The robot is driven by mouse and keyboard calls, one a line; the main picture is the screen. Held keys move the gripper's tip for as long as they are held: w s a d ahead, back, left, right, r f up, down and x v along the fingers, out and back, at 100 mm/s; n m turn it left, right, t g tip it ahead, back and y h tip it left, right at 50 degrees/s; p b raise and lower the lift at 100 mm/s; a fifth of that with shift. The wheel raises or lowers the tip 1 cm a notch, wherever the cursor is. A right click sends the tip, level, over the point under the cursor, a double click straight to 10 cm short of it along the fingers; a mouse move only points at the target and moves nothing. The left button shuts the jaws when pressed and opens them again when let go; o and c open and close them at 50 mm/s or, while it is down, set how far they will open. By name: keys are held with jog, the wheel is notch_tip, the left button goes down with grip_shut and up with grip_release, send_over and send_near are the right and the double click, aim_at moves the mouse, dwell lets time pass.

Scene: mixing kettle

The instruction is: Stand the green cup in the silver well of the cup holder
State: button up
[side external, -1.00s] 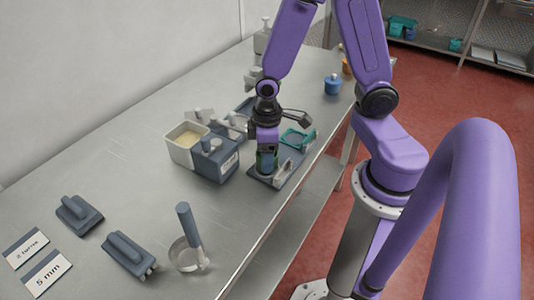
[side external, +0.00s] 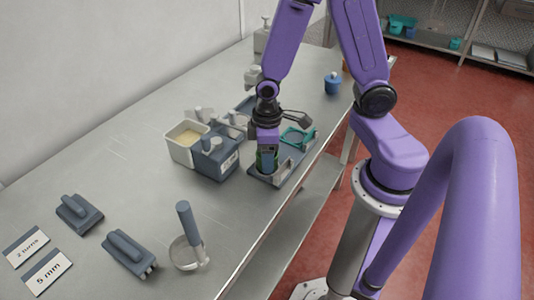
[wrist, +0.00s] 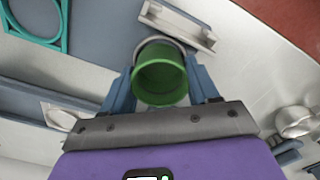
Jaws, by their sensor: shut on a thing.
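The green cup (side external: 266,162) is upright between the fingers of my gripper (side external: 267,153), low over the near end of the grey-blue cup holder (side external: 284,176). In the wrist view I look into the open mouth of the green cup (wrist: 160,78), with a blue finger of my gripper (wrist: 161,82) on each side. My gripper is shut on the cup. A pale silver rim (wrist: 160,41) shows just behind the cup and looks like the silver well. The cup hides most of it, so I cannot tell whether the base is inside or just above.
A teal square frame with a ring (side external: 298,137) lies at the holder's far end. A grey-blue box (side external: 215,160) and a cream-filled container (side external: 186,143) stand close on the left.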

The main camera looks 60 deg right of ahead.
jog(key=shift+f, duration=0.35)
dwell(0.3)
jog(key=o, duration=1.3)
jog(key=shift+r, duration=0.1)
jog(key=shift+r, duration=3.45)
